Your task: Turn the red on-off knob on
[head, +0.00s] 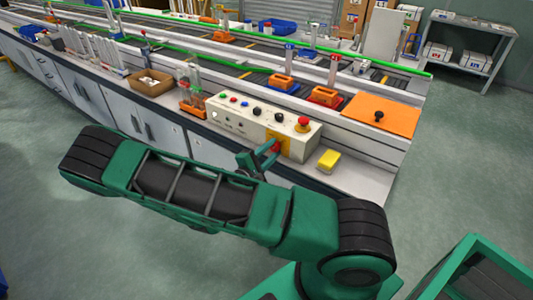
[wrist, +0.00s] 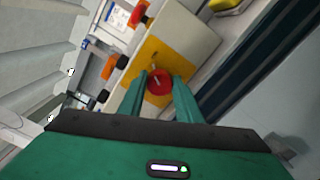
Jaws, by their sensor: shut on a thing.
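The red on-off knob (wrist: 159,82) sits on a yellow plate (wrist: 168,55) on the front of the control box. In the wrist view it lies between the tips of my gripper (wrist: 160,88), whose two green fingers are closed on its sides. A pale line marks the knob's face, slanted in the picture. In the head view my gripper (head: 270,148) reaches the yellow plate at the right end of the white control box (head: 237,122). There my fingers mostly hide the knob.
A red emergency button (head: 303,124) stands on top of the box, beside black knobs and small coloured buttons. A yellow block (head: 328,159) lies on the bench just right of the box. A tube rack (head: 192,100) and a cardboard box (head: 150,82) stand to the left.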

